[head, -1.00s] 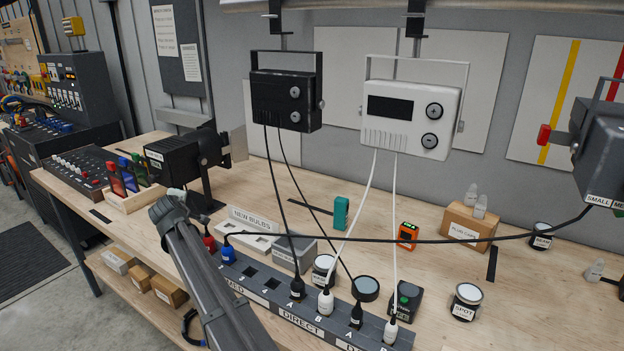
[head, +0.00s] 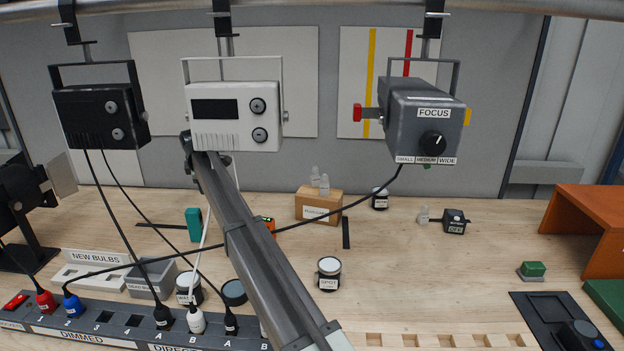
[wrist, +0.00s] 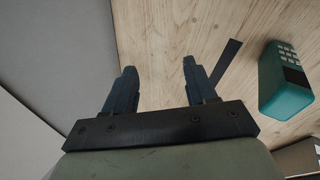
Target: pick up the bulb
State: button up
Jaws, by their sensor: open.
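The white tray labelled NEW BULBS (head: 92,281) lies on the bench at the left in the head view. Its recesses look empty. My gripper (wrist: 158,82) is open, with nothing between its two dark fingers, over bare wood in the wrist view. In the head view my arm's far end overlaps the left part of the white lamp (head: 236,118), and the fingers there are too small to read. A teal device (wrist: 288,82) is to the right of the fingers in the wrist view; it stands upright in the head view (head: 194,224).
A power strip (head: 85,335) with plugs and cables runs along the bench's front left. A black lamp (head: 97,122) and a grey FOCUS lamp (head: 428,118) hang above. A black cable crosses the bench. A cardboard box (head: 319,205) stands behind. The bench's right middle is mostly clear.

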jog(key=w+d+r+g, duration=0.1)
jog(key=w+d, duration=0.3)
jog(key=d, duration=0.4)
jog(key=w+d+r+g, duration=0.1)
jog(key=w+d, duration=0.4)
jog(key=d, duration=0.4)
jog(key=g+h, duration=0.2)
jog(key=g, duration=0.1)
send_near(315, 168)
jog(key=shift+n, duration=0.4)
jog(key=f, duration=0.9)
jog(key=w+f, duration=0.1)
jog(key=f, duration=0.3)
jog(key=shift+f, duration=0.2)
grip_shut()
